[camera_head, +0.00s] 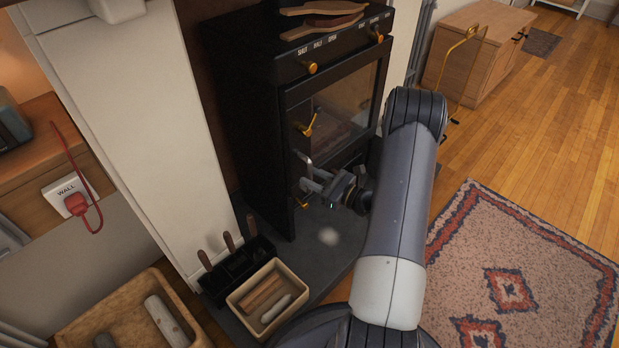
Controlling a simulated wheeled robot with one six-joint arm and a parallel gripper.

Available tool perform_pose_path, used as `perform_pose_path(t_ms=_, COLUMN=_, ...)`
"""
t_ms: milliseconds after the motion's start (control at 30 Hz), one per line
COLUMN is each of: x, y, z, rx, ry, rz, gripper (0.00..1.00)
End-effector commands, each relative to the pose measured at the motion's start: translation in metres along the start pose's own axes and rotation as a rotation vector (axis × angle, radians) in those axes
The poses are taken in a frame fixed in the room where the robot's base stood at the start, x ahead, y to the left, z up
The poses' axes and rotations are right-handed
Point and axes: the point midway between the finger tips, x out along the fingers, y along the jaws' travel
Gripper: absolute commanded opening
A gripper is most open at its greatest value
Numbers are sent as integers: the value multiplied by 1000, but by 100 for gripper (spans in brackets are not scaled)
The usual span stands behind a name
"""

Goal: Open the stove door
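The black stove (252,110) stands against the wall at the upper middle. Its door (290,108) has a glass window and looks closed. A gold handle (308,126) sits on the left side of the door, and a smaller gold fitting (304,204) shows below it. My gripper (306,172) is in front of the lower left part of the door, below the gold handle, with its fingers toward the stove. It holds nothing that I can see. The gap between the fingers is too small to tell. My arm hides the lower right of the stove.
Wooden paddles (322,18) lie on the stove top. A black tool holder (238,272) and a tray with sticks (240,302) stand on the dark hearth at lower left. A gold-framed screen (462,75) stands at right. The patterned rug (545,250) and wooden floor are clear.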

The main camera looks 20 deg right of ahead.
Motion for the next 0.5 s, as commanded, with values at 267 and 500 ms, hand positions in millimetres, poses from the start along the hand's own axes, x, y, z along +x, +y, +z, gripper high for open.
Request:
perform_pose_path(t_ms=267, x=15, y=0, z=0, rx=1, ry=0, rz=0, gripper=33)
perform_pose_path(t_ms=500, x=15, y=0, z=0, rx=1, ry=0, rz=-1, gripper=30)
